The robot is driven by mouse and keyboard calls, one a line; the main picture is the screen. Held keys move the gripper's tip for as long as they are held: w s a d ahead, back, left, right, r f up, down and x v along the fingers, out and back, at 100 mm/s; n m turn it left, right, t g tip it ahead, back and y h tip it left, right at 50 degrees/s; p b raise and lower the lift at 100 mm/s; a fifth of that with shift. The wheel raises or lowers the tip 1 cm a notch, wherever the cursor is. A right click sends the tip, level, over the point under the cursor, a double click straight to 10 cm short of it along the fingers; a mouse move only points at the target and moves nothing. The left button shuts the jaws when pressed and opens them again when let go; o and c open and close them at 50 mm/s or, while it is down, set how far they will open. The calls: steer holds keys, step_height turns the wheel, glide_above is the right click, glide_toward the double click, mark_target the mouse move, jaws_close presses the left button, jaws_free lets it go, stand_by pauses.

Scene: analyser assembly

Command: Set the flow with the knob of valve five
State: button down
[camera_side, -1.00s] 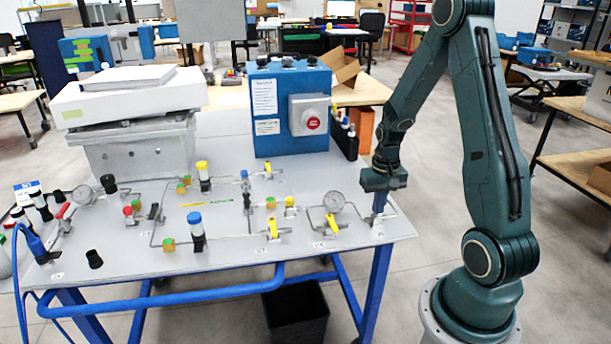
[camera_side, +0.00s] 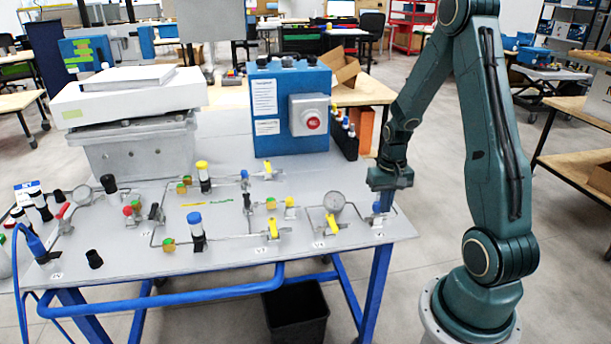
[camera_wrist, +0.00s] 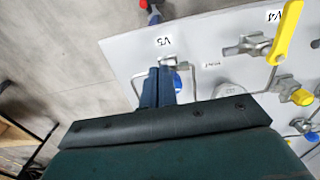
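The knob of valve five is blue; it shows in the side view (camera_side: 377,208) at the right end of the panel and in the wrist view (camera_wrist: 178,80) near the V5 label (camera_wrist: 163,41). My gripper (camera_side: 387,203) points down just right of the knob in the side view. In the wrist view my blue fingers (camera_wrist: 159,80) lie together with only a thin line between them, just left of the knob and partly covering it. They appear shut with nothing between them. Whether they touch the knob is unclear.
A gauge (camera_side: 333,202) and a yellow-handled valve (camera_side: 331,224) stand left of the knob. The V4 valve's yellow handle (camera_wrist: 287,32) is at the upper right of the wrist view. The panel's right edge (camera_side: 408,228) is close, with open floor beyond.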

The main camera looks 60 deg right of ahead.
steer(key=shift+d, duration=0.2)
stand_by(0.6)
steer(key=shift+s+a, duration=0.15)
steer(key=shift+s, duration=0.15)
step_height(320, 180, up, 6)
stand_by(0.8)
steer(key=shift+a, duration=0.1)
steer(key=shift+w+a+r, duration=0.25)
steer(key=shift+w+a, duration=0.15)
steer(key=shift+w, duration=0.1)
steer(key=shift+w+a+r, duration=0.25)
steer(key=shift+w+a, duration=0.15)
steer(key=shift+w, duration=0.1)
